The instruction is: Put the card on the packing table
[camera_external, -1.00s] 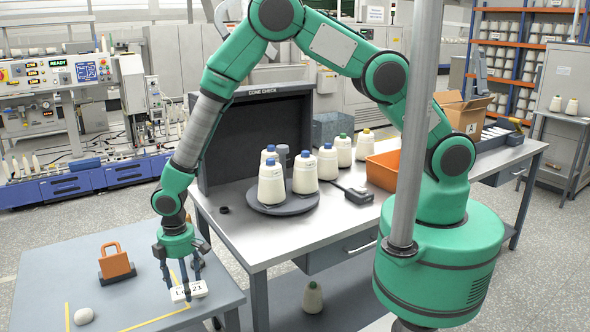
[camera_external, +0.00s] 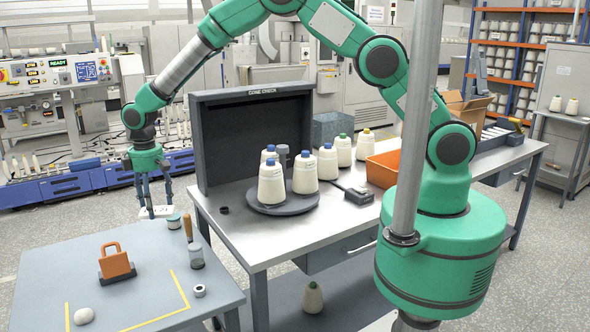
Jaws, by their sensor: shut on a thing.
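A small white card (camera_external: 157,212) with dark print is held between the fingers of my gripper (camera_external: 155,205), which points down. The card is near the far edge of the blue-grey table (camera_external: 60,270) at the left, which has yellow tape lines on its top. The card's height above that table is hard to tell. A steel-topped table (camera_external: 235,235) with a drawer stands to the right. I cannot tell from the picture which of the two is the packing table.
The steel table bears a dark booth (camera_external: 222,140), several cones and an orange bin (camera_external: 382,170).

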